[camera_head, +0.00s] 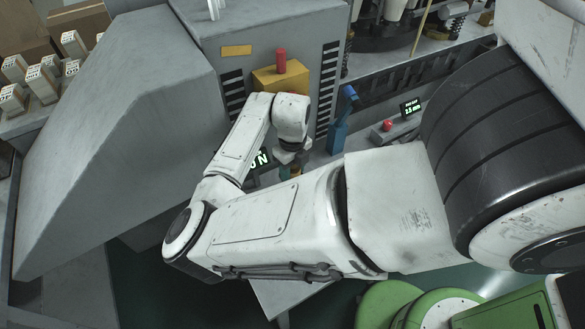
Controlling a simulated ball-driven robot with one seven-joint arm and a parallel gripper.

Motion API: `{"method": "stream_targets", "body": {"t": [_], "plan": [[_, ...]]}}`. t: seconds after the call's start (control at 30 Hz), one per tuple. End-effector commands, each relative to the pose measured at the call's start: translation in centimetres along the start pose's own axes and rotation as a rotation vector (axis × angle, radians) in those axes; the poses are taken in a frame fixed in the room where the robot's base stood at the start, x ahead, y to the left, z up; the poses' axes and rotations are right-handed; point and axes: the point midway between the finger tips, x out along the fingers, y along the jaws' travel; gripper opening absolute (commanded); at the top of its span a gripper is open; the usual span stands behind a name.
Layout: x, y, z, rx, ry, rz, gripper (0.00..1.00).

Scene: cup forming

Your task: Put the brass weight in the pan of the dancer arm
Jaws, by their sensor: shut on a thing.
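My gripper (291,157) hangs from my white wrist in the middle of the view, in front of the grey machine. Its fingers are small and partly hidden by my arm. It is shut on a small brass-coloured piece, the brass weight (296,171), which shows just below the fingers. A blue upright part with a tilted blue head (338,135) stands to the right of my gripper; I cannot tell if it belongs to the dancer arm. No pan is clearly seen; my forearm covers the area below the gripper.
The grey machine (284,50) carries a red knob (281,60) on a yellow block. At right are a red button (387,125) and a small readout (410,107). White cartons (40,78) stand at far left.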

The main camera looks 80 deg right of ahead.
Motion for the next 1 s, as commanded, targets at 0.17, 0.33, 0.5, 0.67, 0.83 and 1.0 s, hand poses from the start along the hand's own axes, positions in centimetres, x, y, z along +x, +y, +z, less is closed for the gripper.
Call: {"method": "stream_targets", "body": {"t": [0.17,0.33,0.5,0.67,0.83,1.0], "plan": [[-0.01,0.02,0.01,0.000,0.000,0.000,0.04],[-0.01,0.03,0.01,0.000,0.000,0.001,0.56],[-0.01,0.02,0.01,0.000,0.000,0.001,0.72],[-0.01,0.02,0.01,0.000,0.000,0.000,0.76],[0.03,0.02,-0.01,0.000,0.000,0.001,0.87],[0.01,0.01,-0.01,0.000,0.000,0.000,1.00]]}}
